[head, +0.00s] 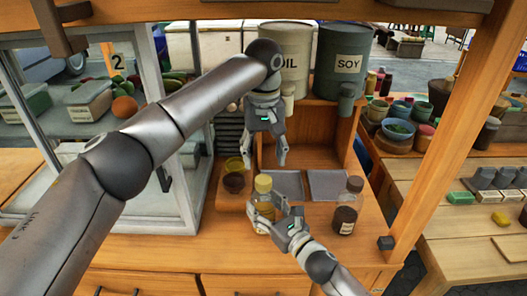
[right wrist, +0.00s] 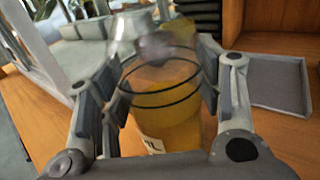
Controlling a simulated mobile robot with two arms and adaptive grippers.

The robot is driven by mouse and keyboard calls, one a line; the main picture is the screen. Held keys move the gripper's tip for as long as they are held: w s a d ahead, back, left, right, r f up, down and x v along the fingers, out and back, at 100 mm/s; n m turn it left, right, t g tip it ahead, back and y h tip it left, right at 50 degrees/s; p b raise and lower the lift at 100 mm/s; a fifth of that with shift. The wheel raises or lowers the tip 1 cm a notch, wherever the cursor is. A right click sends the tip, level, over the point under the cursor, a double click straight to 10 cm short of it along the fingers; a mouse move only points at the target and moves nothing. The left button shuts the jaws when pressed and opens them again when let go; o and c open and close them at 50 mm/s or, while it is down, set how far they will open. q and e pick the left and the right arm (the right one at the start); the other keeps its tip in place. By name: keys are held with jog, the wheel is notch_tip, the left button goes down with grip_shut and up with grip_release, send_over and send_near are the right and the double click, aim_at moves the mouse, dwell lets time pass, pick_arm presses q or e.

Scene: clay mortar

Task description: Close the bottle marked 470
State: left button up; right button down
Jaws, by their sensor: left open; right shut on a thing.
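A clear bottle with yellow contents (head: 263,184) stands on the wooden counter in the head view. My right gripper (head: 266,206) is shut around its body. In the right wrist view the bottle (right wrist: 165,105) is between the fingers, with a dark blurred shape at its top. Only part of its label (right wrist: 153,145) shows, and I cannot read a 470. My left gripper (head: 268,160) is open and empty above the held bottle, fingers pointing down, apart from it. A dark bottle (head: 347,207) with a pale label stands to the right; its number is unreadable.
Two shallow grey trays (head: 328,185) lie behind the held bottle. OIL (head: 291,48) and SOY (head: 341,88) drums stand on the shelf behind. A glass case frame (head: 190,190) is at left. The front counter is clear.

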aim_at(263, 179)
pick_arm(q)
jog(key=n, duration=0.7)
jog(key=shift+r, duration=0.2)
jog(key=shift+f, duration=4)
